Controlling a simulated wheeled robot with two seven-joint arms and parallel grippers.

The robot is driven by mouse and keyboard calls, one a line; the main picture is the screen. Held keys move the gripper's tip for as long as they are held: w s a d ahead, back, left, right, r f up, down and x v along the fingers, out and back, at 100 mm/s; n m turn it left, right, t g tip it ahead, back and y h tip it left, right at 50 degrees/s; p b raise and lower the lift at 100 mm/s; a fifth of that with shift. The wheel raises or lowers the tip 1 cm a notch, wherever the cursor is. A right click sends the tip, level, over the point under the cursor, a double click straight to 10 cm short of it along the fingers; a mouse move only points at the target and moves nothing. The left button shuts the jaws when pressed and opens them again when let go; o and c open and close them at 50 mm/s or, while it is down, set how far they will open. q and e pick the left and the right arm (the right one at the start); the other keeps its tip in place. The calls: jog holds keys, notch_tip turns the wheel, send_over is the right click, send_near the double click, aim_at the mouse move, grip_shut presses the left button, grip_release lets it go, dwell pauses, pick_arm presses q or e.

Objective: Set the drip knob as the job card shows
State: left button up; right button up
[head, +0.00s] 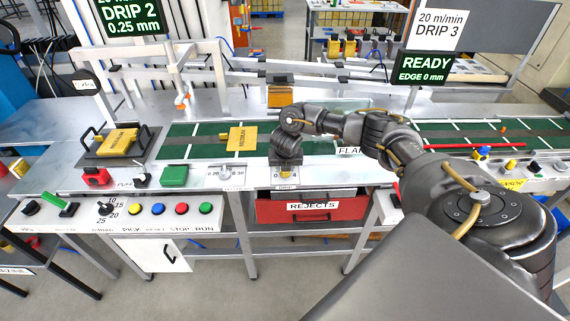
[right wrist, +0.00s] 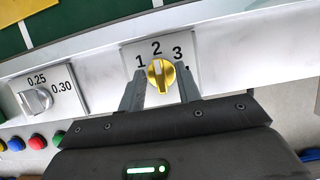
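The yellow drip knob (right wrist: 161,75) shows in the right wrist view on a white plate marked 1, 2 and 3. Its pale pointer ridge points up at about 2. My right gripper (right wrist: 160,92) is open, with one finger on each side of the knob; I cannot tell whether they touch it. In the head view my right gripper (head: 286,172) is over the front rail and hides the knob. The white job card (head: 438,29) at upper right reads 20 m/min, DRIP 3. The dark screen (head: 131,20) at upper left reads DRIP 2, 0.25 mm. My left gripper is not in view.
A grey knob (right wrist: 38,100) marked 0.25 and 0.30 sits left of the drip knob. Coloured buttons (head: 181,208) line the front panel. A red REJECTS drawer (head: 312,217) is below. A READY, EDGE 0 mm screen (head: 428,68) hangs under the card.

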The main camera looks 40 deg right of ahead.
jog(key=v, duration=0.4)
jog(key=shift+r, duration=0.3)
jog(key=p+v, duration=0.2)
jog(key=v, duration=0.4)
jog(key=shift+s+p, duration=0.15)
jog(key=shift+p, duration=0.2)
jog(key=shift+r, duration=0.1)
